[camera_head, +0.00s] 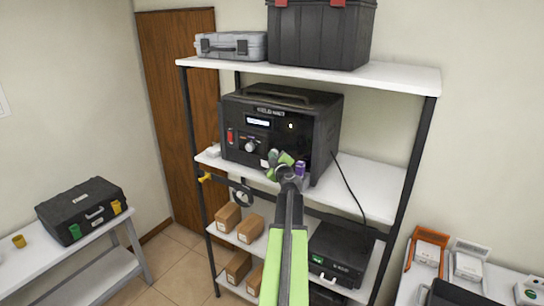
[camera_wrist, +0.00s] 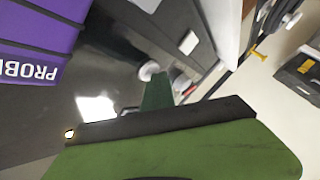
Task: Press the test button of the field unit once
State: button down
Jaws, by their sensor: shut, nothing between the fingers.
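The field unit (camera_head: 312,125) is a black box on the middle shelf of the rack, with a small lit screen (camera_head: 258,122), a red switch (camera_head: 230,136) and a pale round knob (camera_head: 250,147) on its front. My gripper (camera_head: 280,158) is shut and empty in front of the unit's lower front, left of a purple block (camera_head: 301,168). The wrist view shows my green fingertip (camera_wrist: 157,92) close to a pale round part (camera_wrist: 149,70) on a dark face; contact cannot be told. The purple block, lettered "PROB", fills the upper left there (camera_wrist: 35,40). I cannot identify the test button for certain.
The rack's middle shelf (camera_head: 370,190) has free room right of the unit, with a black cable hanging across it. A black case (camera_head: 320,35) and a grey case (camera_head: 231,46) stand on top. Boxes and a black device (camera_head: 340,255) sit below.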

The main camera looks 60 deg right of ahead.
jog(key=shift+a, duration=0.85)
jog(key=shift+a, duration=0.1)
jog(key=a, duration=0.4)
jog(key=shift+a, duration=0.4)
